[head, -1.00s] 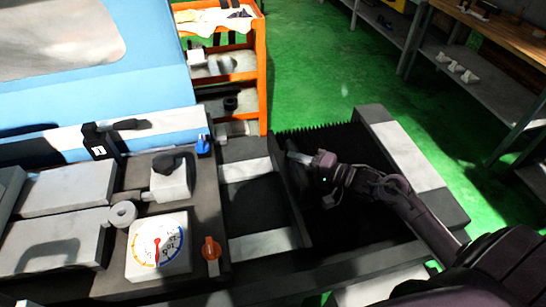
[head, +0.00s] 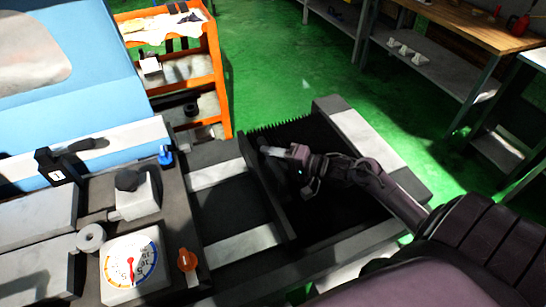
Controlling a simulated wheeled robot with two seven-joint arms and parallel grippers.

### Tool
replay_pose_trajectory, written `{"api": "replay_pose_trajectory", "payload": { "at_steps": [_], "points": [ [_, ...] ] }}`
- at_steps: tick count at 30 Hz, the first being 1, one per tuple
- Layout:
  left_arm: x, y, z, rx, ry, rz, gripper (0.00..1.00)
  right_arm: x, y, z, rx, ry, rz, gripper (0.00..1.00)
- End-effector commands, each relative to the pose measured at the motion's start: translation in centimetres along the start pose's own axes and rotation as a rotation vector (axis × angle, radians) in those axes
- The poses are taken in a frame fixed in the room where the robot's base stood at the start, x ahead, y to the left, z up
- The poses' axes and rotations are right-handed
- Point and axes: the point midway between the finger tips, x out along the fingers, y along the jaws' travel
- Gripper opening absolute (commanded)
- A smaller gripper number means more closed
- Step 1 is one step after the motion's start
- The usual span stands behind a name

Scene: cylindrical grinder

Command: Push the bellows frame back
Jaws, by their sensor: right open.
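The bellows frame (head: 268,198) is a dark upright plate across the machine bed, at the left end of the black pleated bellows (head: 345,215). My right gripper (head: 272,151) reaches in from the right, over the bellows. Its fingertips are at the far part of the frame, on its bellows side or top edge; I cannot tell whether they touch it. It is open, and I see nothing held in it. Between the frame and the machine table, two pale rails (head: 242,243) lie bare. My left gripper is not in view.
A grey end block (head: 375,145) closes the bellows on the right. On the left stand a dial gauge (head: 132,265), an orange knob (head: 187,260) and a blue knob (head: 166,156). An orange cart (head: 219,80) and a workbench (head: 470,30) stand behind, with green floor between.

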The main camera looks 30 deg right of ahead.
Motion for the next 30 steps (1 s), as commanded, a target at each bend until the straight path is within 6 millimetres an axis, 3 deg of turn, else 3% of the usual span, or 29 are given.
{"api": "replay_pose_trajectory", "payload": {
  "at_steps": [5, 18, 30],
  "points": [
    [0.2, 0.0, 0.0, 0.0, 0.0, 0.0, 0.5, -0.9, 0.2, 0.1, 0.002, 0.0, 0.001, 0.45],
    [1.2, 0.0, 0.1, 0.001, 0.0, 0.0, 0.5, -7.3, 0.2, 0.0, 0.001, 0.001, 0.001, 0.45],
    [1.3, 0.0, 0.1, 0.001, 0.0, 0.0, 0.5, -7.9, 0.0, -0.1, 0.001, 0.001, 0.0, 0.45]
  ]
}}
